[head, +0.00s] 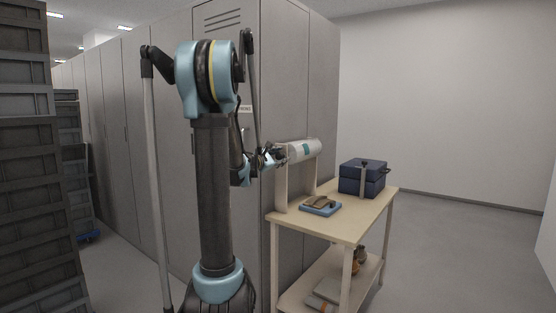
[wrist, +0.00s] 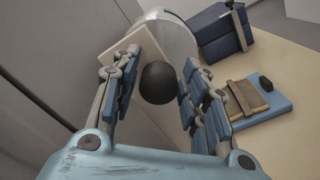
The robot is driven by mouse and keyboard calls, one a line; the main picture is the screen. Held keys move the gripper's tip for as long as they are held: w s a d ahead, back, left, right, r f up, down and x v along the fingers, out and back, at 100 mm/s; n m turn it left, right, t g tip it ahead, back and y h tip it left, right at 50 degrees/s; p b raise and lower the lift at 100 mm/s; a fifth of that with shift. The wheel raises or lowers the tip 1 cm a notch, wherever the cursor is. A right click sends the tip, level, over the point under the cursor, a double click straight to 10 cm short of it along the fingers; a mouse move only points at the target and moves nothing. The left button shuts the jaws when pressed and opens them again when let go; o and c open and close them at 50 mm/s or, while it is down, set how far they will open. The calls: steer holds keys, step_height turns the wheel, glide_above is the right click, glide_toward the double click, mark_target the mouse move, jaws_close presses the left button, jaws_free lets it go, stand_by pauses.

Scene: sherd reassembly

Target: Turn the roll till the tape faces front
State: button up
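The pale roll (head: 305,150) lies level across a wooden stand (head: 281,187) on the table. A teal band of tape (head: 306,149) shows on the side of the roll facing the head camera. In the wrist view the roll (wrist: 172,32) is partly hidden behind the stand's upright (wrist: 130,50). A dark round knob (wrist: 159,82) sticks out of its near end. My gripper (head: 279,156) is at the left end of the roll. In the wrist view my gripper (wrist: 158,95) is open, its fingers on either side of the knob, with a gap showing on the left.
A blue tray (head: 320,207) with a brown piece and a dark blue box (head: 362,178) stand on the table (head: 350,222). Several items lie on its lower shelf. Tall grey cabinets (head: 290,75) rise close behind the arm. Stacked crates (head: 25,150) stand at left. The right floor is clear.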

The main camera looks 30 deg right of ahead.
stand_by(0.3)
steer(key=v, duration=1.2)
steer(key=shift+f, duration=0.1)
steer(key=s+a+f+m+g+y, duration=0.1)
steer(key=s+a+f+m+y, duration=0.3)
steer(key=s+a+f, duration=0.5)
steer(key=s+a+f+m+g+y, duration=0.2)
steer(key=s+a+f+m+y, duration=0.3)
steer(key=a, duration=0.9)
steer(key=s+a+f+m+g+y, duration=0.1)
steer(key=s+a+f+m+y, duration=0.3)
steer(key=s+a+f+y, duration=0.3)
steer(key=s+a+f, duration=0.4)
steer(key=s+f, duration=0.1)
steer(key=shift+s+a+f+g+y, duration=0.3)
steer(key=shift+s+a+f, duration=0.05)
steer(key=shift+a, duration=0.05)
steer(key=shift+w+f, duration=0.2)
steer(key=shift+w, duration=0.3)
